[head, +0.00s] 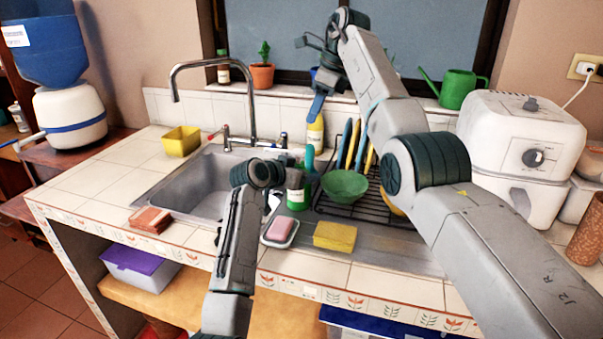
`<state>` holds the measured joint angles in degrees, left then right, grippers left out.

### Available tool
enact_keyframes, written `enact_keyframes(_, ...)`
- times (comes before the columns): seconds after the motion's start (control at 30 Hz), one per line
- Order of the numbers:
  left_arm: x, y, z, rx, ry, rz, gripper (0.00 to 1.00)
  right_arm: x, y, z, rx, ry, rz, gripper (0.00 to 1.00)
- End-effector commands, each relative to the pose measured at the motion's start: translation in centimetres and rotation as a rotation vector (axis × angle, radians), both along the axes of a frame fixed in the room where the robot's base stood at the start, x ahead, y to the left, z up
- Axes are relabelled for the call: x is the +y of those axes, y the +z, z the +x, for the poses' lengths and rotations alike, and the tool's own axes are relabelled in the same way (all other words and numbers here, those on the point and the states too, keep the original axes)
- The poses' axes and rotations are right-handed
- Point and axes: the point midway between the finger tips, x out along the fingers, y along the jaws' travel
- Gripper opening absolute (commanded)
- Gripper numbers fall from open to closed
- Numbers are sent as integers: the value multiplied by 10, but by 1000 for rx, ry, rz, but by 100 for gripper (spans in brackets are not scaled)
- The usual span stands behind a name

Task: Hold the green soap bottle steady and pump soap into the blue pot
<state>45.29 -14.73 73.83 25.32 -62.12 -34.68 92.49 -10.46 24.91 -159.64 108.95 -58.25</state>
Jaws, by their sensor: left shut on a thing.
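The green soap bottle (298,198) stands upright on the counter by the sink's right edge, with a pale label on its front. My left gripper (284,178) is at its left side and shut on it; the wrist hides the fingertips and part of the bottle. My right gripper (312,46) is raised high in front of the window, well above the bottle and apart from it. Its finger opening is too small and dark to judge. A small patch of blue (313,73) shows behind the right gripper at the windowsill; I cannot tell if it is the blue pot.
A green bowl (345,186) and upright plates (347,144) sit in the dish rack right of the bottle. A pink soap on a dish (279,231) and yellow sponge (335,236) lie in front. The tall faucet (213,66) rises behind the sink (190,187). A spray bottle (315,134) stands behind.

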Motion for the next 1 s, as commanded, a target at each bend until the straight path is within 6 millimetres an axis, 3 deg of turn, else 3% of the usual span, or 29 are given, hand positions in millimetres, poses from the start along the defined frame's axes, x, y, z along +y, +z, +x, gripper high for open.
enact_keyframes(0.03, 0, 0, 0, 1, 0, 1, 20, 0, 0, 0, 1, -3, 1, 23)
enact_keyframes(0.17, 0, -1, 0, 1, 0, 1, 20, -1, -2, 2, 14, -55, 23, 0)
enact_keyframes(0.57, 0, -1, 0, 1, 0, 1, 20, -12, -17, 16, 236, -647, 294, 0)
enact_keyframes(1.0, 0, -1, 0, 2, 0, 1, 20, -31, -27, 19, 708, -1305, 607, 0)
